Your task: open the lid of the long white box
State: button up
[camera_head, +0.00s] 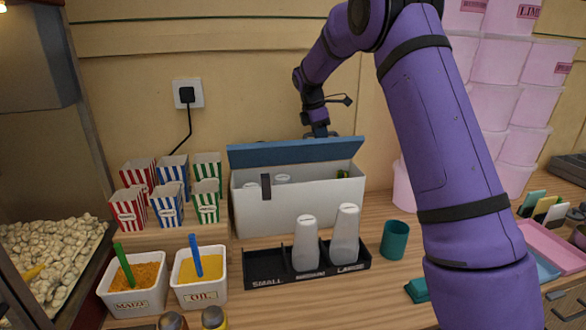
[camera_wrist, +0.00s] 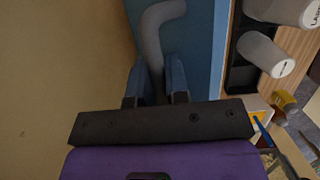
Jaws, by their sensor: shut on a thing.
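The long white box (camera_head: 300,205) stands at the back of the counter against the wall. Its blue lid (camera_head: 290,152) is raised and leans up along the back, so the inside shows, with pale round-topped things and a small dark green thing in it. My gripper (camera_head: 319,131) is behind the lid's upper edge, its fingers mostly hidden in the head view. In the wrist view my gripper (camera_wrist: 156,74) is shut on a grey curved handle (camera_wrist: 152,35), beside the blue lid (camera_wrist: 203,60).
A black rack (camera_head: 275,268) with pale cups stands in front of the box. Striped popcorn boxes (camera_head: 170,195) and the maize and oil tubs (camera_head: 200,288) are to the left. A teal cup (camera_head: 394,240) and stacked pink tubs (camera_head: 495,100) are to the right. The wall is close behind the lid.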

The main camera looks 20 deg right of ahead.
jog(key=shift+w+d+r, duration=0.1)
jog(key=shift+w+d, duration=0.05)
jog(key=shift+w, duration=0.55)
jog(key=shift+w+d+r, duration=0.1)
jog(key=shift+w+d, duration=0.05)
jog(key=shift+w, duration=0.65)
jog(key=shift+w+d, duration=0.2)
jog(key=shift+w, duration=0.8)
jog(key=o, duration=0.9)
jog(key=shift+r, duration=3.7)
